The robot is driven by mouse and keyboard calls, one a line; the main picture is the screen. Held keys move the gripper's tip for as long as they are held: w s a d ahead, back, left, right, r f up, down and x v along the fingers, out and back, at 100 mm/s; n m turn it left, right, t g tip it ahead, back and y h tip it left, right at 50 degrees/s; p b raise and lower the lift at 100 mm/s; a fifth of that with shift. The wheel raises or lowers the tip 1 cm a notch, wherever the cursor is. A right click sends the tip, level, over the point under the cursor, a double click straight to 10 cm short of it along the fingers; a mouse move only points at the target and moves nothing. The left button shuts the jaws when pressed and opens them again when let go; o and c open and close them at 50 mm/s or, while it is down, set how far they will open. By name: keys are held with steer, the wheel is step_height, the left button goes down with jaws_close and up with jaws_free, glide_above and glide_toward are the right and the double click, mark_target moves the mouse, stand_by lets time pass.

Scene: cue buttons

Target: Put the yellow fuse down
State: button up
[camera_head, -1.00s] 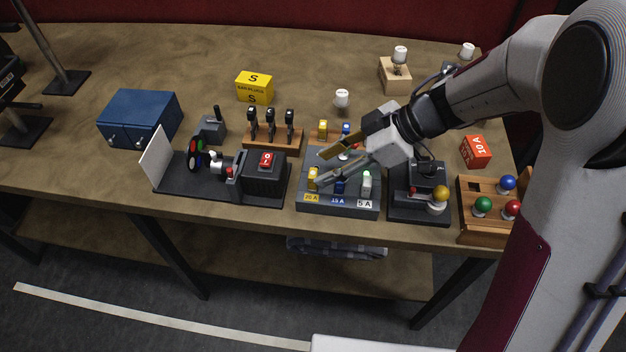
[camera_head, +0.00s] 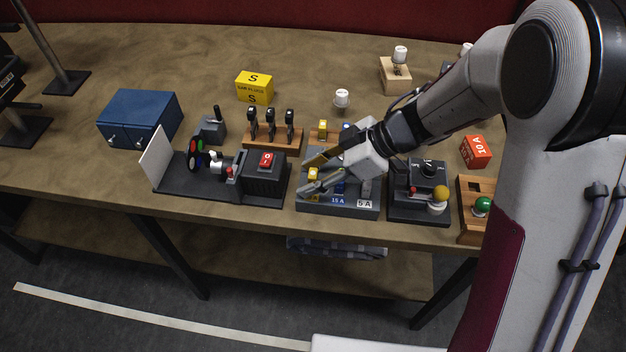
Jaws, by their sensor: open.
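A yellow fuse (camera_head: 313,174) stands at the left front of the grey fuse block (camera_head: 340,208), by the yellow label. My gripper (camera_head: 302,177) is open, with one finger on each side of this fuse in the picture. I cannot tell whether the fingers touch it. A second yellow fuse (camera_head: 322,128) stands on the wooden rack behind the block. A blue fuse in the block is mostly hidden by my gripper, and the pale fuse at the block's right is shadowed.
A black device with a red switch (camera_head: 266,160) stands close left of the block. A black base with a yellow knob (camera_head: 440,194) stands close right. Black-handled tools (camera_head: 270,122) stand in a rack behind left.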

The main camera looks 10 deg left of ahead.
mark_target(313, 173)
jaws_close()
steer(key=shift+r, duration=0.1)
stand_by(0.3)
steer(key=shift+r, duration=4.95)
